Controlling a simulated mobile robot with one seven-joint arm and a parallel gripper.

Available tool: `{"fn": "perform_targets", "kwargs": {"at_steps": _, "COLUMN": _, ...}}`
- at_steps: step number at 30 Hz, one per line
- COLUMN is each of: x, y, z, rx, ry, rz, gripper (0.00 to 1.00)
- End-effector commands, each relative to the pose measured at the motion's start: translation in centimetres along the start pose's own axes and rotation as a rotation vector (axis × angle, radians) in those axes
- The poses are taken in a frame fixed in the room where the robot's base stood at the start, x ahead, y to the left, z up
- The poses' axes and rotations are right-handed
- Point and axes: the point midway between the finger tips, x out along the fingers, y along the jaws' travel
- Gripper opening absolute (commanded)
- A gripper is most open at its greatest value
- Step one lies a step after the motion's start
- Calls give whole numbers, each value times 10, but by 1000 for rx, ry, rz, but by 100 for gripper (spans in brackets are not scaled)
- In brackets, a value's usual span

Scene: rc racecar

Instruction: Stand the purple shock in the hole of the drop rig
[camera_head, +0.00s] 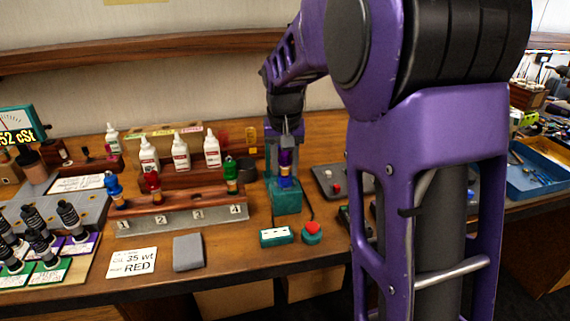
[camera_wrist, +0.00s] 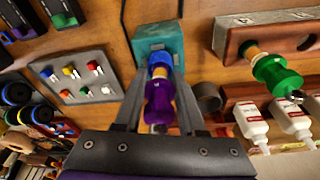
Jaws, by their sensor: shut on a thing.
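The purple shock (camera_wrist: 160,105) is between the fingers of my gripper (camera_wrist: 158,115) in the wrist view, with a blue collar at its far end. In the head view the shock (camera_head: 286,160) is upright in my gripper (camera_head: 286,150). It is directly over the teal block of the drop rig (camera_head: 286,197), and its lower end meets or nearly meets the block's top. The rig's block (camera_wrist: 158,42) also shows beyond the shock in the wrist view. The hole is hidden, so I cannot tell whether the shock's end is inside it.
Left of the rig, a numbered wooden stand (camera_head: 182,212) holds blue, red and green shocks. White bottles (camera_head: 180,151) stand behind it. A red button (camera_head: 312,229) and a small teal box (camera_head: 276,236) lie in front of the rig. A grey tray (camera_head: 328,181) is to the right.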

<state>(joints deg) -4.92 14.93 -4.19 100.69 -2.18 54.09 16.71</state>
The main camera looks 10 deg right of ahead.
Motion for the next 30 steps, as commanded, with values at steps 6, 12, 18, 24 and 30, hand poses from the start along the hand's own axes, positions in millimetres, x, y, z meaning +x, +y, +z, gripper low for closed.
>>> {"fn": "perform_targets", "kwargs": {"at_steps": 6, "x": 3, "y": 0, "z": 1, "rx": 0, "ry": -3, "rz": 1, "gripper": 68}}
{"fn": "perform_targets", "kwargs": {"at_steps": 12, "x": 2, "y": 0, "z": 1, "rx": 0, "ry": -3, "rz": 1, "gripper": 74}}
{"fn": "perform_targets", "kwargs": {"at_steps": 18, "x": -2, "y": 0, "z": 1, "rx": 0, "ry": -2, "rz": 1, "gripper": 74}}
{"fn": "perform_targets", "kwargs": {"at_steps": 24, "x": -35, "y": 0, "z": 0, "rx": 0, "ry": 3, "rz": -1, "gripper": 74}}
{"fn": "perform_targets", "kwargs": {"at_steps": 30, "x": -85, "y": 0, "z": 0, "rx": 0, "ry": 2, "rz": -1, "gripper": 74}}
